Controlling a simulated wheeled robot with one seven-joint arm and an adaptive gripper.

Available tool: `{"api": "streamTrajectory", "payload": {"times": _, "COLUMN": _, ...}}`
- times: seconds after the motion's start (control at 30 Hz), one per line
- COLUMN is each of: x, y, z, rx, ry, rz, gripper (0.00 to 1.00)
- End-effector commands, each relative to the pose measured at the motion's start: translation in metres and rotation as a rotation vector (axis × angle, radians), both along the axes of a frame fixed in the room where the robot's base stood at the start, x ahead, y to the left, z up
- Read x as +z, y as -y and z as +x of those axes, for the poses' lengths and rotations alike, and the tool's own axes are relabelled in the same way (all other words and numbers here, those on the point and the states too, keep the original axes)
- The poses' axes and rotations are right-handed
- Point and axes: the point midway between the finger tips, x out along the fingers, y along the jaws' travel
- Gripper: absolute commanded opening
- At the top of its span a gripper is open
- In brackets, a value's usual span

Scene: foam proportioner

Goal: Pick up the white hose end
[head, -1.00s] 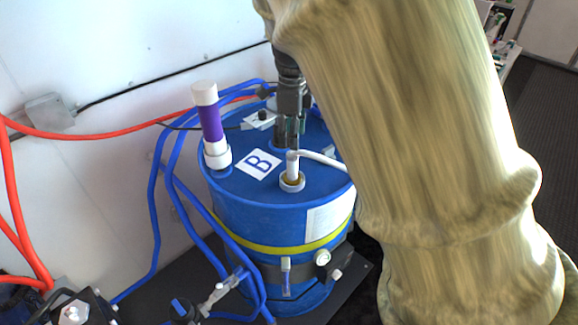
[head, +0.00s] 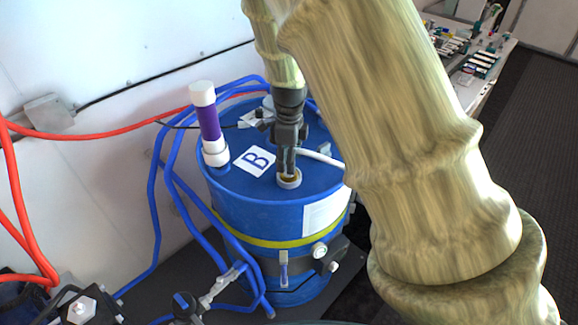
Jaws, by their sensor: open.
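The white hose (head: 322,157) runs over the top of the blue barrel (head: 268,215) from the right toward the opening near the front. Its end is mostly hidden behind my gripper (head: 287,172). My gripper points down, with its fingers just above the collar (head: 289,180) of the opening and around or in front of the hose end. It is open; whether the fingers touch the hose cannot be told.
A white and purple cylinder (head: 209,125) stands upright on the barrel's left side, beside a label marked B (head: 254,161). Blue hoses (head: 157,200) loop at the left, and a red hose (head: 110,136) runs along the wall. My arm covers much of the right.

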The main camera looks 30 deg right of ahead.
Motion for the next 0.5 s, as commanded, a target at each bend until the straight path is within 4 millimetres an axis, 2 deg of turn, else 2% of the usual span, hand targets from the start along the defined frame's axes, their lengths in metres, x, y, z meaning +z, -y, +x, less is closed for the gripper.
{"api": "streamTrajectory", "payload": {"times": 0.33, "x": -0.0043, "y": -0.0001, "z": 0.0002, "rx": 0.000, "ry": 0.001, "rz": -0.001, "gripper": 0.52}}
{"api": "streamTrajectory", "payload": {"times": 0.5, "x": -0.0041, "y": -0.0001, "z": 0.0002, "rx": 0.000, "ry": 0.001, "rz": -0.001, "gripper": 0.21}}
